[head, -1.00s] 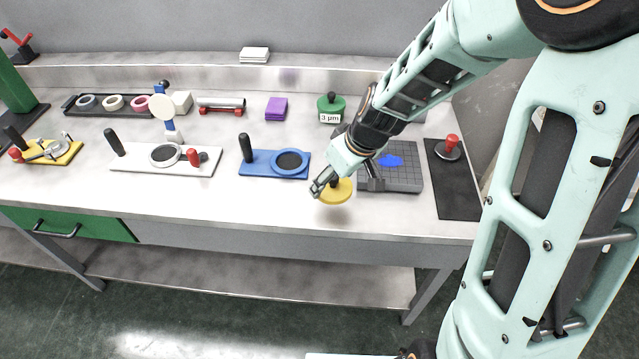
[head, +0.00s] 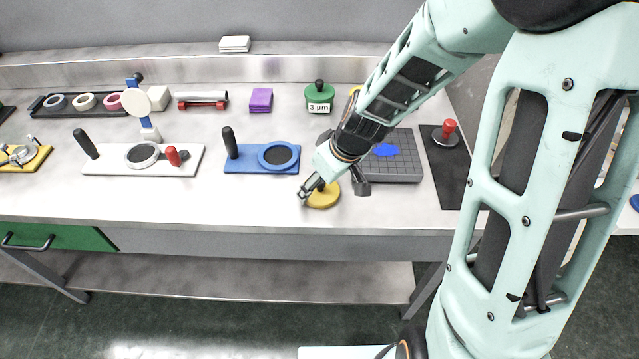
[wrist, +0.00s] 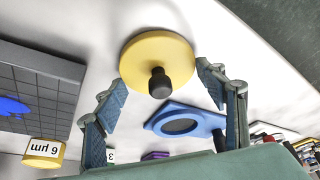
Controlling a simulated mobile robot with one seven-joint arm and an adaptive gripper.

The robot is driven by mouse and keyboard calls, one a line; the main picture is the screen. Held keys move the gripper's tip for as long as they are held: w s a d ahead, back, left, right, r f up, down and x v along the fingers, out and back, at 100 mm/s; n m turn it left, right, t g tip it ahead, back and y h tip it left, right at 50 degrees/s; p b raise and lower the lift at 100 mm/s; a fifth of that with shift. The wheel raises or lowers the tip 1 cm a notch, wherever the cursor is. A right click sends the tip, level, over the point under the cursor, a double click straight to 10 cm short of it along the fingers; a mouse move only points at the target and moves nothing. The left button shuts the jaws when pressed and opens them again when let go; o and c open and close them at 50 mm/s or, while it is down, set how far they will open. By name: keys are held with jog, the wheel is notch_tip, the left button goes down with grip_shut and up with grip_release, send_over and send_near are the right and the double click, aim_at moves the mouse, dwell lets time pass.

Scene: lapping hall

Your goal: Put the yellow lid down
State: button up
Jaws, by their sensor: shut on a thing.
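The yellow lid (head: 322,198) is a round disc with a black knob, level and knob up, at the front of the bench between the blue plate and the grey grid block. It is very low over the bench top or touching it; I cannot tell which. My gripper (head: 333,190) is at the lid with a finger on either side. In the wrist view the lid (wrist: 146,55) lies between the fingertips of my gripper (wrist: 160,80), which are shut on it. The exact contact at the fingertips is hard to see.
The blue plate with a ring (head: 262,160) is left of the lid. The grey grid block (head: 400,165) with a blue smear is right. A yellow pot labelled 6 µm (wrist: 43,150) and a green 3 µm pot (head: 319,98) stand behind. Bare bench lies before the blue plate.

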jog(key=o, duration=0.6)
jog(key=shift+f, duration=0.15)
jog(key=o, duration=0.5)
jog(key=shift+c, duration=0.2)
jog(key=shift+r, duration=0.4)
jog(key=p+v, duration=0.1)
jog(key=v, duration=1)
jog(key=shift+s+r, duration=0.2)
jog(key=shift+r, duration=0.1)
jog(key=shift+w+d, duration=0.1)
jog(key=shift+d, duration=0.1)
